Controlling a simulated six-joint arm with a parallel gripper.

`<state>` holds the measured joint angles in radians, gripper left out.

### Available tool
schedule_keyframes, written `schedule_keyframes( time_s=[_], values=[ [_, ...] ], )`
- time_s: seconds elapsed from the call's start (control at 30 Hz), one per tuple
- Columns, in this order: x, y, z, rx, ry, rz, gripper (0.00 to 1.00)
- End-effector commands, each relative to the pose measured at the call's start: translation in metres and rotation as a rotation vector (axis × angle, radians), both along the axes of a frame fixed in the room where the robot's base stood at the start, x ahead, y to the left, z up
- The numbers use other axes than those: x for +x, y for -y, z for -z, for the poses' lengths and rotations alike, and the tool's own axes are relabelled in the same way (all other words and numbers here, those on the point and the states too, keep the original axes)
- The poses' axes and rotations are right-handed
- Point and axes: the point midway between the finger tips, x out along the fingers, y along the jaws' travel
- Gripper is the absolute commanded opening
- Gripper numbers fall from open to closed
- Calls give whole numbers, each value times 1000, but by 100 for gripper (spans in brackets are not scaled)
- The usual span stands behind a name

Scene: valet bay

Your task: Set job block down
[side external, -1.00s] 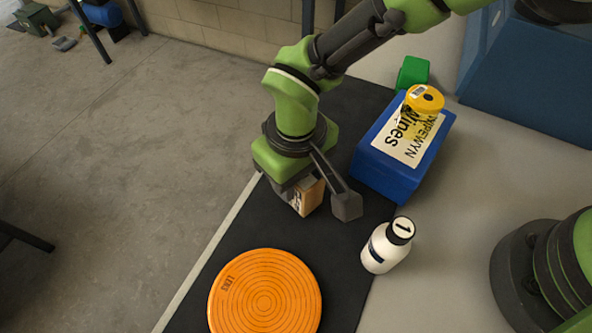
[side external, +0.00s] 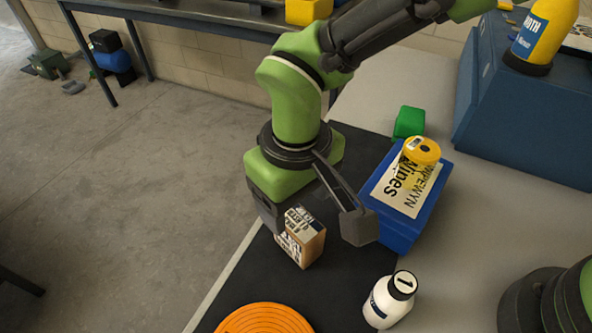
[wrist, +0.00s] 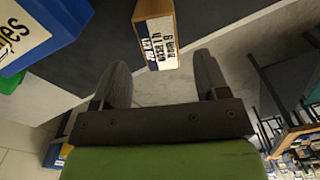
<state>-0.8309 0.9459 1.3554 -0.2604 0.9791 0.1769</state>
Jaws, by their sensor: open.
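The job block (side external: 302,240) is a small tan box with dark print on white labels. It stands on the black mat (side external: 345,270) in the side view. My gripper (side external: 312,219) is open above it, with one finger to each side and the block's top showing below. In the wrist view the block (wrist: 155,30) shows past the open fingers of my gripper (wrist: 162,72), roughly centred between them, with gaps on both sides. Nothing is held.
An orange ringed disc (side external: 264,320) lies on the mat at the front. A white bottle (side external: 389,300) stands to the right. A green block (side external: 409,122) is farther back.

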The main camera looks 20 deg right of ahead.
Motion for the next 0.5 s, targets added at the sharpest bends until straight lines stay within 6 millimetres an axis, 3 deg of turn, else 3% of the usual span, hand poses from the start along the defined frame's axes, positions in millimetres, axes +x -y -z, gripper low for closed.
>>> schedule_keyframes(
  time_s=[0.2, 0.5],
  values=[
    [0, -1, -40, 3, 2, 1, 68],
    [0, 0, -54, 0, -1, 0, 68]
  ],
)
